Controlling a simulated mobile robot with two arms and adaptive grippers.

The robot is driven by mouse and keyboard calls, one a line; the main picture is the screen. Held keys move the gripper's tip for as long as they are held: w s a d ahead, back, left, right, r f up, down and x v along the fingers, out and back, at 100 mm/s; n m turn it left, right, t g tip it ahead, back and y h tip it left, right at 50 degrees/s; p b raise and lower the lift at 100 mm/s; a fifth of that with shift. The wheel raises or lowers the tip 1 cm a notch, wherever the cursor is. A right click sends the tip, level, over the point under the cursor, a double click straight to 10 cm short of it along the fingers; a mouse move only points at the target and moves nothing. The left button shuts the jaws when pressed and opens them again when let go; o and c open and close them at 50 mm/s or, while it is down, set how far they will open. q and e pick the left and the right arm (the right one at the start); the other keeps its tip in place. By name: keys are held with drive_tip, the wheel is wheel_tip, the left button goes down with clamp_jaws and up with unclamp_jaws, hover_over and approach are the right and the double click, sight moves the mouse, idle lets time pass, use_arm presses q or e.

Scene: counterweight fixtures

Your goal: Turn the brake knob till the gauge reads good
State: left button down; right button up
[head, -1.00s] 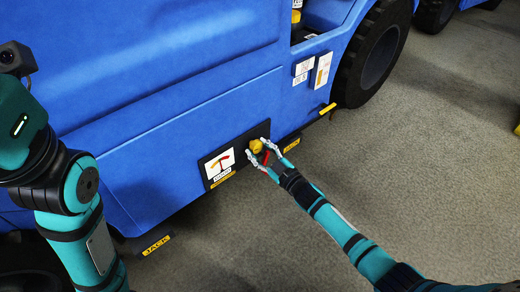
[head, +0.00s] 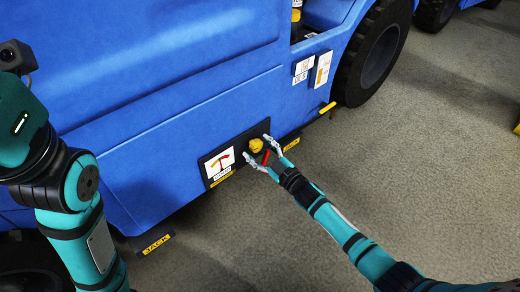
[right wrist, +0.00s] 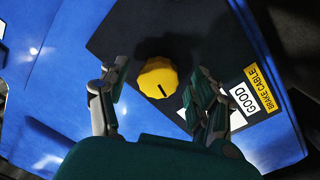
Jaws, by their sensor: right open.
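The yellow brake knob (head: 256,145) sits on a dark panel low on the blue vehicle's side. In the right wrist view the knob (right wrist: 157,77) shows a dark pointer line toward the bottom of the picture. The gauge (head: 219,163) is left of the knob, a white face with a coloured arc and a dark needle near the middle; its exact reading is too small to tell. My right gripper (head: 257,148) is open, its fingers on either side of the knob with gaps on both sides. My left arm shows at the left; its fingers do not.
In the right wrist view a GOOD label (right wrist: 242,99) and a yellow BRAKE CABLE label (right wrist: 259,87) lie beside the right finger. A yellow JACK label (head: 157,244) is at the vehicle's lower edge. The floor (head: 270,240) in front is clear.

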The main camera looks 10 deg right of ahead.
drive_tip(key=v, duration=1.2)
